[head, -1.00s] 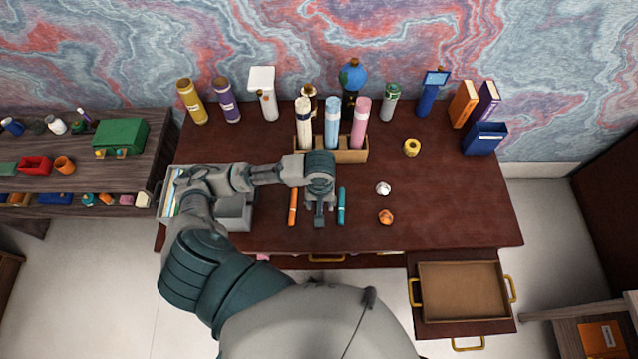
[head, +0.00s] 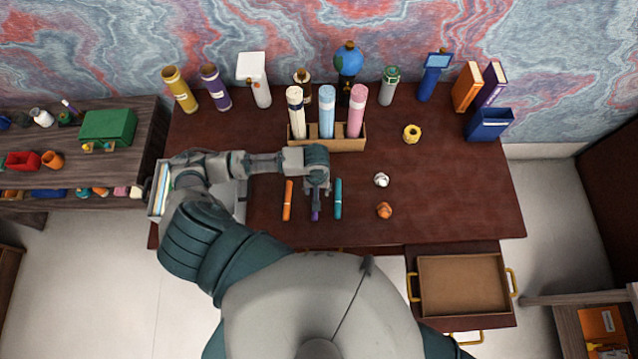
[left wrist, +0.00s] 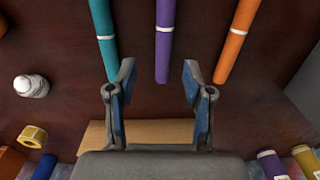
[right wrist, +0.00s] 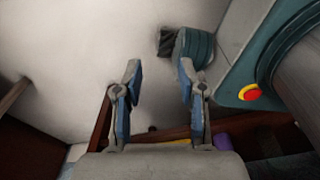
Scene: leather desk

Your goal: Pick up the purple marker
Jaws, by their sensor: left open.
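The purple marker (left wrist: 164,45) lies on the desk between a teal marker (left wrist: 104,40) and an orange marker (left wrist: 235,40) in the left wrist view. In the head view only a small part of the purple marker (head: 315,214) shows below my left gripper (head: 316,192), which covers the rest. My left gripper (left wrist: 158,75) is open and empty; the near end of the purple marker lies between its fingertips in that view. Contact cannot be told. My right gripper (right wrist: 158,70) is open and empty, away from the desk top, over the pale floor.
A cardboard holder (head: 350,138) with white, blue and pink tubes stands behind the markers. A white crumpled ball (head: 381,180) and an orange one (head: 384,211) lie to the right. An open drawer (head: 462,285) juts out at front right.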

